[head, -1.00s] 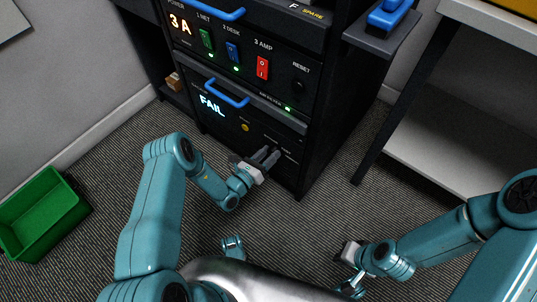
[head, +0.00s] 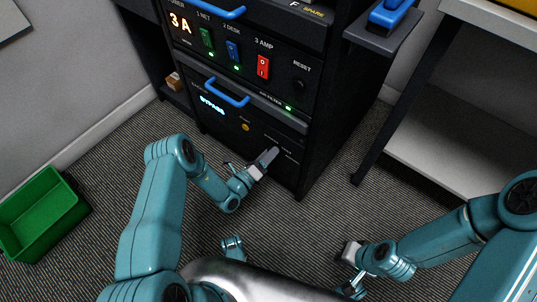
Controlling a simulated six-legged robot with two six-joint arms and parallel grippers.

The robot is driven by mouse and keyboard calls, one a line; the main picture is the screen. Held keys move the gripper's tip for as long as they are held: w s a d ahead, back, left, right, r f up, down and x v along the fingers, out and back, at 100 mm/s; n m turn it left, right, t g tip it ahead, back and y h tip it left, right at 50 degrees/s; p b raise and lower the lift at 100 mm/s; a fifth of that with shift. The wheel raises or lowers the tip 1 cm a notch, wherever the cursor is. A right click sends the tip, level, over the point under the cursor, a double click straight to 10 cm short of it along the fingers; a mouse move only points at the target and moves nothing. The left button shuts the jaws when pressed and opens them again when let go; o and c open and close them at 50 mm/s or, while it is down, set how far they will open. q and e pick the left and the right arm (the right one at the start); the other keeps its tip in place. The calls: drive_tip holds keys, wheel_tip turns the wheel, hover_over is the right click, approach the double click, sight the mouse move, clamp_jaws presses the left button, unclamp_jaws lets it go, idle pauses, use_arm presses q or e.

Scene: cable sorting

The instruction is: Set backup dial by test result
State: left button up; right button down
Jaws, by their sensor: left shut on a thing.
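The backup unit is the lower black panel (head: 222,122) of the rack, with a blue handle. Its small display (head: 212,105) reads "BYPASS" in pale blue. A yellow round button (head: 245,127) sits right of the display. My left gripper (head: 268,158) is at the panel's lower right, shut on the dial there. The fingers hide the dial, so its pointer cannot be seen. Small labels around it are too small to read. My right gripper (head: 347,252) is low at the right, away from the rack; its fingers are unclear.
The upper panel shows "3 A" (head: 181,23), a green switch (head: 207,38), a blue switch (head: 233,49), a red switch (head: 263,67) and a black reset knob (head: 299,86). A green bin (head: 40,212) stands on the floor at left. A white table (head: 440,145) is at right.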

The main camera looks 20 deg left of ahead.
use_arm(q)
drive_tip(key=shift+s, duration=0.1)
idle(0.3)
drive_tip(key=o, duration=1.1)
drive_tip(key=shift+c, duration=0.2)
drive_tip(key=p+v, duration=0.4)
drive_tip(key=v, duration=1.2)
drive_tip(key=shift+a+f, duration=0.1)
drive_tip(key=shift+f, duration=0.05)
